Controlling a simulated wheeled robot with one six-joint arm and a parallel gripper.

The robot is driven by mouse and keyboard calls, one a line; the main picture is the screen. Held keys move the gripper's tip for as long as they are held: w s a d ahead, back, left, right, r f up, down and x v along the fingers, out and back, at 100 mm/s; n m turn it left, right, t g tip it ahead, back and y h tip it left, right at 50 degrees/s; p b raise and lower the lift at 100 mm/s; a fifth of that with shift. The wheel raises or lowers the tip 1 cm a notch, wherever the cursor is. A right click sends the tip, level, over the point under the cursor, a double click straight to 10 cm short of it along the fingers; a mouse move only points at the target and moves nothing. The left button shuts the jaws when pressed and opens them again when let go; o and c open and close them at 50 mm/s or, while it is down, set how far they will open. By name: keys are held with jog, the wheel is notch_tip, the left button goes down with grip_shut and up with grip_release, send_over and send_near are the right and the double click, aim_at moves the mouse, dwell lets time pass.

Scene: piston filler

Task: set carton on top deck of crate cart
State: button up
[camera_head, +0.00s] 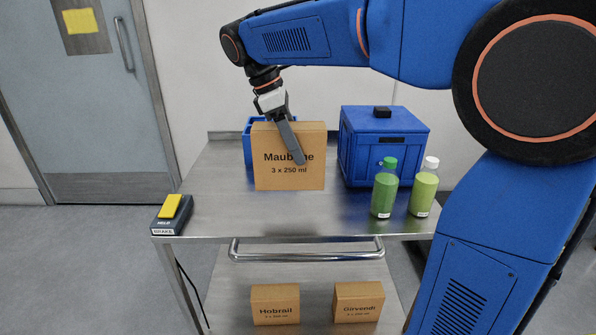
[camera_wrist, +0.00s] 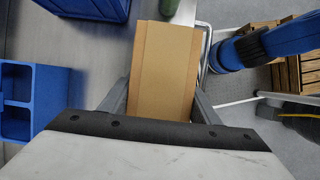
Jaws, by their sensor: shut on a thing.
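A brown carton (camera_head: 275,181) labelled "3 x 250 ml" is between the fingers of my gripper (camera_head: 291,148), which is shut on it. One finger crosses its front face and covers part of the printed name. In the wrist view the carton (camera_wrist: 163,70) lies between both fingers, its top face toward the camera. The carton is upright over the metal top deck (camera_head: 220,215) of the cart. I cannot tell whether its base touches the deck.
A blue open bin (camera_head: 248,150) is behind the carton. A closed blue crate (camera_head: 385,150) and two green bottles (camera_head: 384,195) (camera_head: 423,193) stand at right. A yellow-topped brake box (camera_head: 171,208) sits at the left corner. Two small cartons (camera_head: 275,305) (camera_head: 358,303) are on the lower deck.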

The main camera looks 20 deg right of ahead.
aim_at(277, 139)
jog(key=shift+f, duration=4.8)
jog(key=shift+f, duration=0.1)
jog(key=o, duration=1.8)
jog(key=shift+o, duration=0.2)
jog(key=v, duration=1.2)
jog(key=shift+s, duration=0.1)
